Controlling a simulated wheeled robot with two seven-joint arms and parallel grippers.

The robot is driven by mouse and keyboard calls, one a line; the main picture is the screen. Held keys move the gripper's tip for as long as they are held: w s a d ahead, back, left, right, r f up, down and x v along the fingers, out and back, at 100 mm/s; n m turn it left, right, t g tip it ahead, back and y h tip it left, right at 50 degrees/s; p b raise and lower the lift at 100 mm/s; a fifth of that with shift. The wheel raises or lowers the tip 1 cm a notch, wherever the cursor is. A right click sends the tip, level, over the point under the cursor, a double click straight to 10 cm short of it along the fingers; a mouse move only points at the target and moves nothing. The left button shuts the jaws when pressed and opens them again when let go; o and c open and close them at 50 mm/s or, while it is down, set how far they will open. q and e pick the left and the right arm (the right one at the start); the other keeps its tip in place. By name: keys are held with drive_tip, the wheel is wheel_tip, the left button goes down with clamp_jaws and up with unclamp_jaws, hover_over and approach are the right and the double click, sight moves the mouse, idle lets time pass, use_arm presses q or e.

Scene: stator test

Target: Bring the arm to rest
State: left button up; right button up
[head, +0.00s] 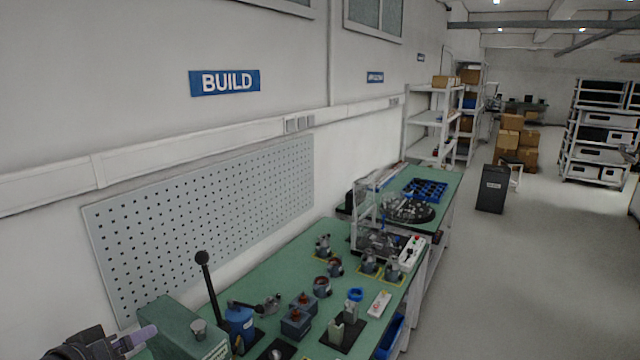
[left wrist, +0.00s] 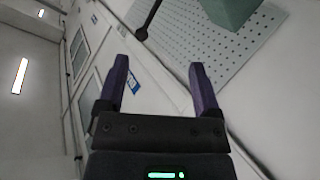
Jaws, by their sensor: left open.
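My left gripper (head: 140,338) shows at the bottom left of the head view, near the green machine at the bench's left end. In the left wrist view the same gripper (left wrist: 160,85) has its two purple fingers wide apart with nothing between them. Beyond the fingers that view shows the wall, the pegboard (left wrist: 225,40) and ceiling lights. My right gripper is in neither view.
A green-topped bench (head: 290,250) runs along the wall. On it stand a black-knobbed lever (head: 207,280), a blue cylinder (head: 240,325), several motor parts and a clear-walled station (head: 375,215). A dark bin (head: 492,188) stands on the floor.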

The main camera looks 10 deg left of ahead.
use_arm(q)
drive_tip(key=s+d+f+m+g, duration=0.5)
drive_tip(key=s+d+f+g, duration=0.15)
drive_tip(key=d+f, duration=0.55)
drive_tip(key=s+d+f+m+g, duration=0.2)
drive_tip(key=s+d+m+g, duration=0.1)
drive_tip(key=s+d, duration=0.65)
drive_tip(key=s+a+f+g+y+b, duration=0.1)
drive_tip(key=s+f+b, duration=0.2)
drive_tip(key=f+b, duration=1.1)
drive_tip(key=s+a+f+g+b, duration=0.1)
drive_tip(key=s+f+b, duration=0.25)
drive_tip(key=f, duration=2.15)
drive_tip(key=s+a+f+b, duration=0.1)
drive_tip(key=s+f+b, duration=0.4)
drive_tip(key=f, duration=0.3)
drive_tip(key=s+a+f+g+b, duration=0.1)
drive_tip(key=s+f+b, duration=0.4)
drive_tip(key=f, duration=0.4)
drive_tip(key=shift+s+f+m, duration=0.2)
drive_tip(key=shift+s+m, duration=0.1)
drive_tip(key=shift+s, duration=0.55)
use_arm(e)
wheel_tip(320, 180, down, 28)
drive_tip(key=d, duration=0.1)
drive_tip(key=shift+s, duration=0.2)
use_arm(q)
drive_tip(key=shift+a, duration=0.1)
